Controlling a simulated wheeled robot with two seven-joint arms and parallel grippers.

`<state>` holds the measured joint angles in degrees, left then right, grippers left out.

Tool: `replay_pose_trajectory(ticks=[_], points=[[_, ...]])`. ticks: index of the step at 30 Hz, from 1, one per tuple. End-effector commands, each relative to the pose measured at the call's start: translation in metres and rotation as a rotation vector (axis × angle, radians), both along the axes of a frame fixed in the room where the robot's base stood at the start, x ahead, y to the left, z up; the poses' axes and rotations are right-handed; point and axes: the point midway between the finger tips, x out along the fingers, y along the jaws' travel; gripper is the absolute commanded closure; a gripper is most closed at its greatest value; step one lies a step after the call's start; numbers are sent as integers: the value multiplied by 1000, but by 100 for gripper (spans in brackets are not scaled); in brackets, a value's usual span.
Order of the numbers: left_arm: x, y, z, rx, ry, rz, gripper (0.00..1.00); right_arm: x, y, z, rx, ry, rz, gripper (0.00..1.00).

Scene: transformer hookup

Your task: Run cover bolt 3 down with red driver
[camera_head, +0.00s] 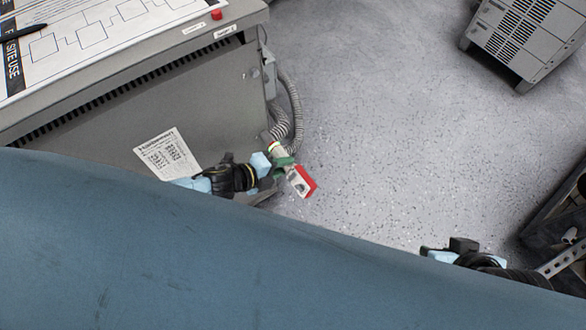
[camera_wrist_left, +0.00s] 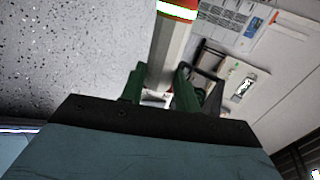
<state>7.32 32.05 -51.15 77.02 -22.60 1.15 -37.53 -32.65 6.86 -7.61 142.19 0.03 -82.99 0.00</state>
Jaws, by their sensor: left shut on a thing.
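My left gripper (camera_head: 284,163), with green fingers, is shut on the red driver (camera_head: 305,182), beside the lower right corner of a grey cabinet. The driver has a red end and a pale grey body, held tilted. In the left wrist view, the driver (camera_wrist_left: 169,50) stands between the green fingers (camera_wrist_left: 160,88), with a red and lit green band at its far end. My right gripper (camera_head: 462,245) is partly in view at the lower right, and its fingertips are hard to make out. I cannot make out cover bolt 3 in either view.
The grey cabinet (camera_head: 90,110) has a printed diagram (camera_head: 75,40), a pen and a red button (camera_head: 216,14) on top. Grey conduits (camera_head: 292,110) hang at its right side. A vented grey unit (camera_head: 525,40) and a dark rack (camera_head: 560,215) stand at right. Speckled floor between is clear.

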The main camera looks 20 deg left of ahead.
Motion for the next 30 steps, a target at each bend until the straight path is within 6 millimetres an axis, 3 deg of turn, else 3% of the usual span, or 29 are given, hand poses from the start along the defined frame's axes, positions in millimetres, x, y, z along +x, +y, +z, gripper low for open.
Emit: replay_pose_trajectory(ticks=[30], points=[[0, -1, 2, 0, -2, 3, 100, 0, 0, 3, 0, 0, 0, 71]])
